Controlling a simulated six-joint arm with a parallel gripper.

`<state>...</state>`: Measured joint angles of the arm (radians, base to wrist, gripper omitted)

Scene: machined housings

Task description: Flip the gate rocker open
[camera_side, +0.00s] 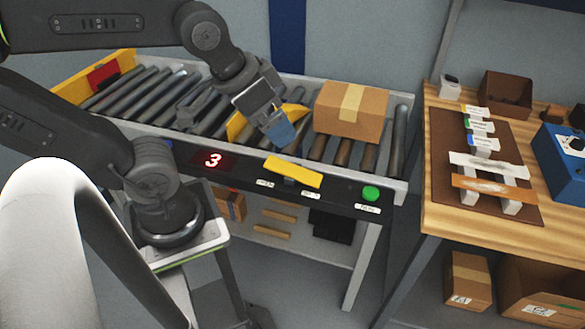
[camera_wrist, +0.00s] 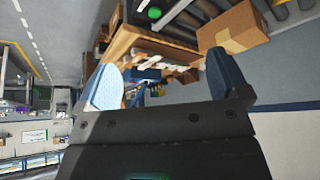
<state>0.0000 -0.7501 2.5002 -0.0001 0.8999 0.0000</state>
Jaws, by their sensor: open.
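A yellow rocker plate (camera_side: 293,172), which looks like the gate rocker, sits tilted on the dark front panel of the roller conveyor, left of the green button. Its labels are too small to read. My gripper (camera_side: 280,132) is above the conveyor, up and slightly left of the rocker in the side view, with a visible gap from it. In the wrist view its two blue fingers (camera_wrist: 165,82) are spread apart with nothing between them. I cannot make out the rocker in the wrist view.
A taped carton (camera_side: 350,112) stands on the rollers right of my gripper; the wrist view shows it too (camera_wrist: 232,28). A green button (camera_side: 371,193) and a red display reading 3 (camera_side: 213,160) flank the rocker. A wooden bench (camera_side: 440,215) stands at right.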

